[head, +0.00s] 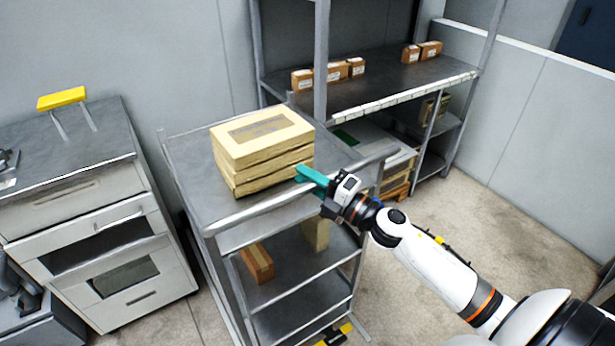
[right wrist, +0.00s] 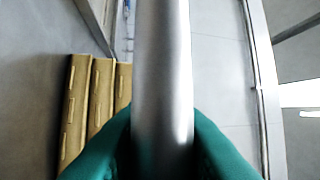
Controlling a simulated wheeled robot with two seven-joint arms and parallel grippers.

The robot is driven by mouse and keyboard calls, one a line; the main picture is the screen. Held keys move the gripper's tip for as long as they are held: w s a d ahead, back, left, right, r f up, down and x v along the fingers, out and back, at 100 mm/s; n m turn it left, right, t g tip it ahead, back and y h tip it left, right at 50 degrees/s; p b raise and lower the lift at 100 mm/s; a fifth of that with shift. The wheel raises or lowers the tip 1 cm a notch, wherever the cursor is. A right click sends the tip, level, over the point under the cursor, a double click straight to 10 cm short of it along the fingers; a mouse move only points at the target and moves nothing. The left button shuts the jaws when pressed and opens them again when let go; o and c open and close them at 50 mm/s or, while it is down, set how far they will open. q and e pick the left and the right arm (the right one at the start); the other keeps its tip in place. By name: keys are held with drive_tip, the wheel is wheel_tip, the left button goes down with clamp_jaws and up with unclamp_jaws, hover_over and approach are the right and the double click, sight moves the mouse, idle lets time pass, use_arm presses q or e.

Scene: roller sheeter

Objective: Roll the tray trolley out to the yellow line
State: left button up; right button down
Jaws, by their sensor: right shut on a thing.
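The grey metal trolley (head: 192,165) stands left of centre in the head view, with a stack of cream-yellow trays or boxes (head: 262,136) on its top. My right gripper (head: 308,177) has teal fingers and is at the trolley's front handle rail (head: 262,211). In the right wrist view the round bar (right wrist: 162,70) runs between the fingers, which are shut on it, and the stack (right wrist: 76,110) lies to its left. A small yellow and black patch (head: 336,335) shows on the floor by the trolley's foot; I cannot tell if it is the yellow line. My left gripper is out of view.
A grey cabinet (head: 95,235) with a yellow-handled item (head: 62,98) on top stands left of the trolley. A metal shelf rack (head: 395,82) with small brown boxes stands behind. Brown boxes (head: 257,262) sit on the trolley's lower shelf. Concrete floor (head: 520,190) is clear at right.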

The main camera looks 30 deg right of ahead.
drive_tip(key=c, duration=1.2)
unclamp_jaws()
drive_tip(key=shift+c, duration=0.2)
drive_tip(key=shift+s+d+f+b, duration=0.25)
drive_tip(key=shift+s+f+b, duration=0.1)
drive_tip(key=shift+s, duration=0.15)
drive_tip(key=b+v, duration=0.3)
drive_tip(key=v, duration=0.7)
drive_tip(key=shift+s+d+b, duration=0.2)
drive_tip(key=shift+s+b, duration=0.1)
drive_tip(key=shift+s, duration=0.1)
drive_tip(key=shift+r, duration=0.1)
